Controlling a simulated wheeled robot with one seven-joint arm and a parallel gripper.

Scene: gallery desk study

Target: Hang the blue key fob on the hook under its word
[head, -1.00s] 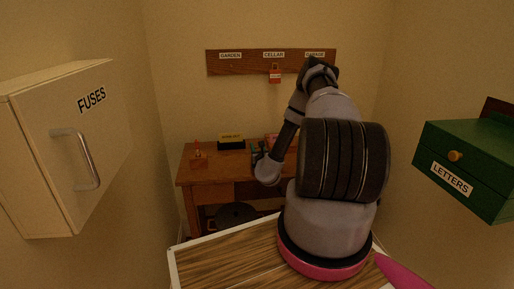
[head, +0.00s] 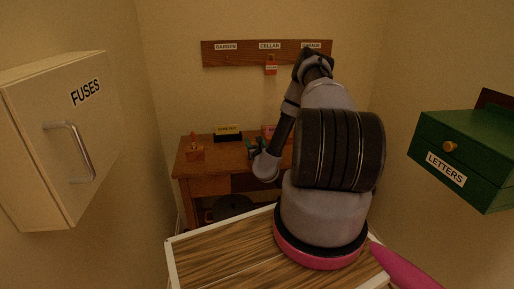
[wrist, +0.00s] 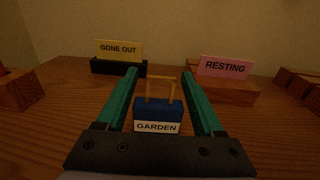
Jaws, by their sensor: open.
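The blue key fob (wrist: 158,110) stands on the desk in the wrist view, with a white label reading GARDEN and a gold loop on top. My gripper (wrist: 160,73) is open, its two green fingers on either side of the fob with gaps on both sides. In the head view the gripper (head: 251,149) is low over the desk, partly behind my arm, and the fob cannot be made out. The wooden hook board (head: 246,53) on the back wall carries the words GARDEN, CELLAR and GARAGE. A red fob (head: 271,68) hangs under CELLAR. The spot under GARDEN looks empty.
A yellow GONE OUT sign (wrist: 119,50) on a black stand is behind left of the fob. A pink RESTING sign (wrist: 224,67) on a wooden block is behind right. The FUSES cabinet (head: 60,150) is at left, the green LETTERS box (head: 465,160) at right.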

